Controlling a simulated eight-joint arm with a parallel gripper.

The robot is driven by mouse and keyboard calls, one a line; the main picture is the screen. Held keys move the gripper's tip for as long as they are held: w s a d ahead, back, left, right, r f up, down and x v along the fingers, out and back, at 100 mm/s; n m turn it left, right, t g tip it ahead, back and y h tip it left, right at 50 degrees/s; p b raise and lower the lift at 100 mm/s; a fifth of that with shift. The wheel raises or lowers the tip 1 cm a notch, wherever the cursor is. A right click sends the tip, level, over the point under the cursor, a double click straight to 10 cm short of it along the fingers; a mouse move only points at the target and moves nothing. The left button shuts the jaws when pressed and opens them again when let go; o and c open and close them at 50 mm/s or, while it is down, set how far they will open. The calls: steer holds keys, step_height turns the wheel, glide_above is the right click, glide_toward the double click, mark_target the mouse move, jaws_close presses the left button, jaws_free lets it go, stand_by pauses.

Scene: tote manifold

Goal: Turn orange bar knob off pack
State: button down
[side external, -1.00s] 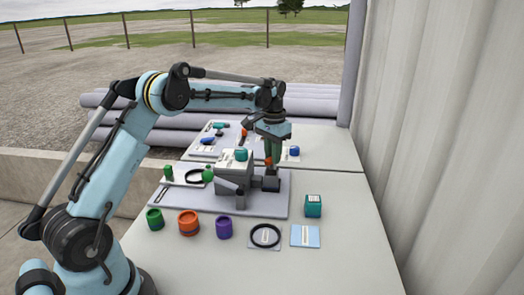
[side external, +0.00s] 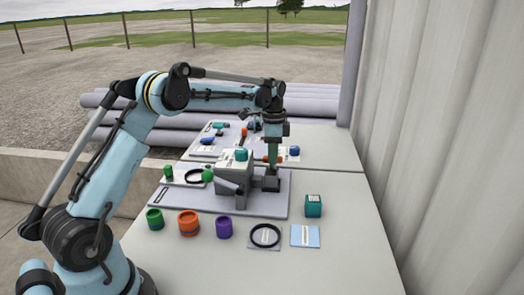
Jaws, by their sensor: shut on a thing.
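My gripper (side external: 272,158) points straight down over the right end of the grey machine block (side external: 234,172). It is shut on the orange bar knob (side external: 279,158), of which only small orange bits show on either side of the fingers. A dark grey box (side external: 270,184) stands just below the gripper, next to the grey block. The fingers and the block hide most of the knob and how it is mounted. I cannot tell its exact angle.
A teal knob (side external: 241,155) sits on top of the grey block, and a grey lever sticks out in front. Green (side external: 155,219), orange (side external: 188,223) and purple (side external: 224,227) pots, a black ring (side external: 265,235) and a teal box (side external: 313,206) stand nearer. The table's right front is clear.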

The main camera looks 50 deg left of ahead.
steer(key=shift+m, duration=0.5)
steer(key=c, duration=1)
jaws_free()
steer(key=shift+c, duration=0.2)
step_height(320, 180, up, 12)
steer(key=shift+r, duration=0.1)
steer(key=shift+d, duration=0.1)
